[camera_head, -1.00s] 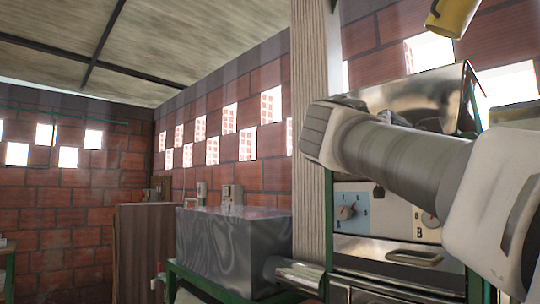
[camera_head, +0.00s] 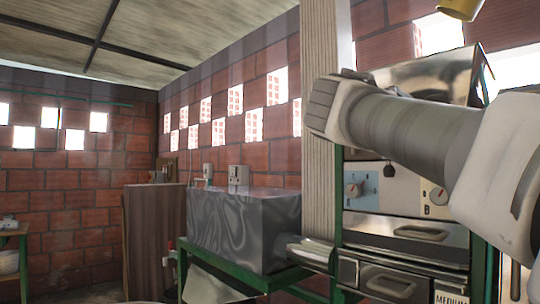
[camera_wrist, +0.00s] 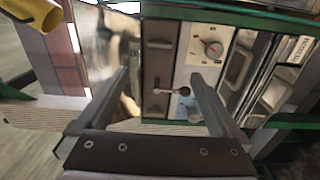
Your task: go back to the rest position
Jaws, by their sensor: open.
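In the wrist view my gripper (camera_wrist: 160,95) is open, with its two fingers apart and nothing between them. Beyond the fingers is the front of a machine with a control panel (camera_wrist: 207,45) and a round dial. In the head view my arm crosses the right side in front of that machine, and the gripper itself is not seen there.
Steel drawers (camera_head: 400,228) sit under the panel in a green frame. A grey metal box (camera_head: 240,228) stands on a green stand left of a pale column (camera_head: 320,120). A brown cabinet (camera_head: 150,235) is further back. A yellow object (camera_head: 460,8) hangs at top right.

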